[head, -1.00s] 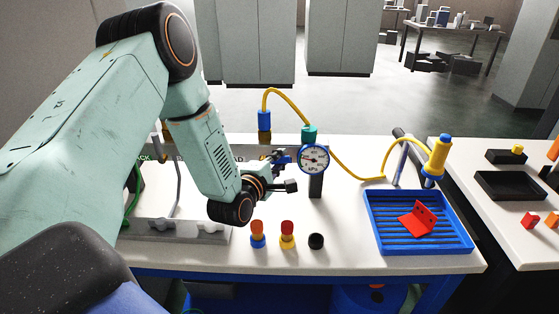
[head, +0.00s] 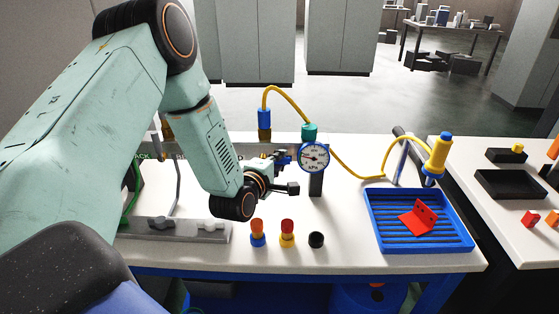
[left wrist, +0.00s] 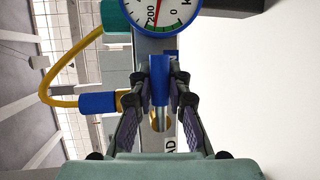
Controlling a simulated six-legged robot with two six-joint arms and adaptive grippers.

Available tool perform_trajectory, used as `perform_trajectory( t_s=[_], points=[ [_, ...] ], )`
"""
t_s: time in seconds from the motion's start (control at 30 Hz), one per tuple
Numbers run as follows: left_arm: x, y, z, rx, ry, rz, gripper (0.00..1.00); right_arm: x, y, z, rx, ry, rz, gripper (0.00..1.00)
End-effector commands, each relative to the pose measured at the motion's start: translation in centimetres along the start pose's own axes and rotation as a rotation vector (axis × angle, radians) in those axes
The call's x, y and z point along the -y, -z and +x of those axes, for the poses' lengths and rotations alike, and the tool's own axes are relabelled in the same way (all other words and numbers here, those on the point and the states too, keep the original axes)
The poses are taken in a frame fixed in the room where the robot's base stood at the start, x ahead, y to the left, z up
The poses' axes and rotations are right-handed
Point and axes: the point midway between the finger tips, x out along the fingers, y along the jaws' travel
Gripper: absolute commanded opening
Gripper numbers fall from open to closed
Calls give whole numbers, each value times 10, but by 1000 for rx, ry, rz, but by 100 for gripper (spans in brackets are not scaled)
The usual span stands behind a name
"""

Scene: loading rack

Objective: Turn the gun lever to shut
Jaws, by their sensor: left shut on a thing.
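A small lever with a blue handle (left wrist: 159,80) and a metal shaft shows in the left wrist view, near a brass part below it. My left gripper (left wrist: 160,92) is shut on the blue handle, with one finger on each side. In the head view the left gripper (head: 287,172) is just left of the round blue-rimmed gauge (head: 314,157). There the lever is mostly hidden by the fingers, and its angle is hard to tell. The gauge also shows in the left wrist view (left wrist: 160,12), close beyond the handle. My right gripper is not in view.
A yellow hose (head: 340,165) runs from the gauge fitting to a yellow-and-blue handpiece (head: 437,155) by a blue tray (head: 460,244). A red bracket (head: 418,217) lies in the tray.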

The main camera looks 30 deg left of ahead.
Motion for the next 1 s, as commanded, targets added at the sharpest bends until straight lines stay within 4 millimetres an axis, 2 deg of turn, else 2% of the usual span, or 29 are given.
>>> perform_trajectory(
  t_s=[0.03,0.3,0.67,0.77,1.0],
  points=[
    [4,-1,-2,2,10,-1,17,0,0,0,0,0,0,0],
    [2,0,-1,1,5,-2,40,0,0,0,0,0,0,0],
    [1,0,-4,0,3,-3,40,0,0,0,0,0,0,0],
    [2,1,-13,-2,5,-6,40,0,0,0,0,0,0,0],
    [1,1,-56,-3,4,-9,40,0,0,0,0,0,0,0]
  ],
)
